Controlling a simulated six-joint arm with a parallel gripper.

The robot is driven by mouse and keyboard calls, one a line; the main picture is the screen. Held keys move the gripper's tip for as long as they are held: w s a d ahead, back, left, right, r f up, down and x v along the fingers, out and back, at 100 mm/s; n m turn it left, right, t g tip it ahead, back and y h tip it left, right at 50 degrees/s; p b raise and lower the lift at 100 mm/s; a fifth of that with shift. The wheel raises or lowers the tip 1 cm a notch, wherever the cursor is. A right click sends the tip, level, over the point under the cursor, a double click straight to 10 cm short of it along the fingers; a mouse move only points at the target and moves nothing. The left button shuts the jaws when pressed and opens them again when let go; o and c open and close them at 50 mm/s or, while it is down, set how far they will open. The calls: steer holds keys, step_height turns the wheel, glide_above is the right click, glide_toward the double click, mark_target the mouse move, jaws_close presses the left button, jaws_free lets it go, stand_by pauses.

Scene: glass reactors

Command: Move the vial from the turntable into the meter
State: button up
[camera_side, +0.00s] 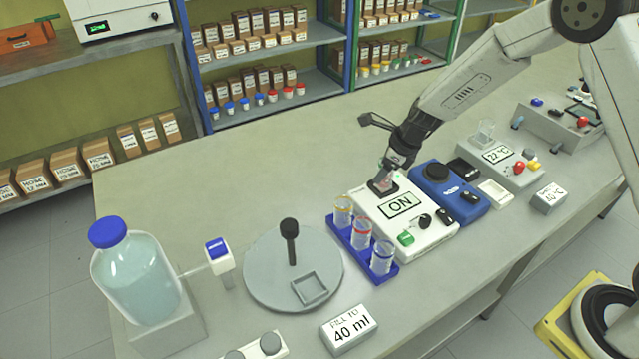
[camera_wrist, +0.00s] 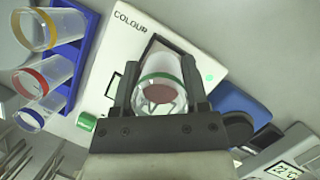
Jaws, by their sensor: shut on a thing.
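The vial (camera_wrist: 160,85), clear with a green rim and a reddish-brown patch visible through it, is between the fingers of my gripper (camera_wrist: 160,95), which is shut on it. In the side view my gripper (camera_side: 388,172) points down at the back left of the white meter (camera_side: 425,228), over its dark square well (camera_side: 378,190). The meter's display reads ON. Whether the vial's base is inside the well or just above it, I cannot tell. The turntable (camera_side: 262,282) is a grey disc with a dark post and an empty square holder (camera_side: 310,288).
A blue rack (camera_side: 346,240) with yellow-, red- and blue-rimmed vials stands close to the meter's left. A blue device (camera_side: 450,190) stands close to its right. A large blue-capped bottle (camera_side: 135,275) is at the left. A 40 ml sign (camera_side: 349,330) is at the front.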

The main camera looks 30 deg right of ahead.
steer(key=shift+f, duration=0.45)
stand_by(0.5)
steer(key=o, duration=1.3)
steer(key=shift+r, duration=0.1)
steer(key=shift+r, duration=3.4)
steer(key=shift+s, duration=0.1)
